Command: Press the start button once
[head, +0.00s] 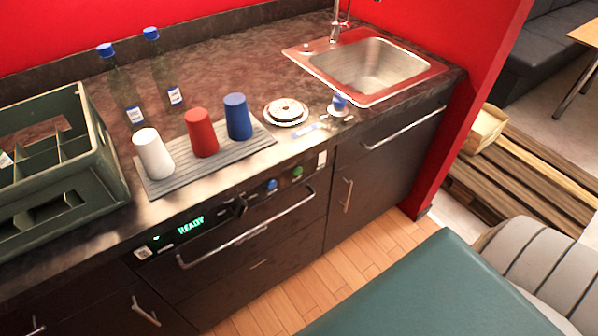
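The dark front panel (215,218) below the counter edge carries a green lit display (191,225) that reads READY. To its right on the same panel are a dark knob (240,207), a round blue button (272,185) and a round green button (297,172). No label naming the start button is legible, so I cannot tell for sure which of the two it is. Neither of my grippers shows in the head view, and nothing touches the buttons.
A long handle (245,238) juts out below the panel. White, red and blue cups stand upside down on a grey ribbed mat (225,158). A green crate (105,165), bottles and a sink (370,65) share the counter. A green tabletop (430,295) lies at front right.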

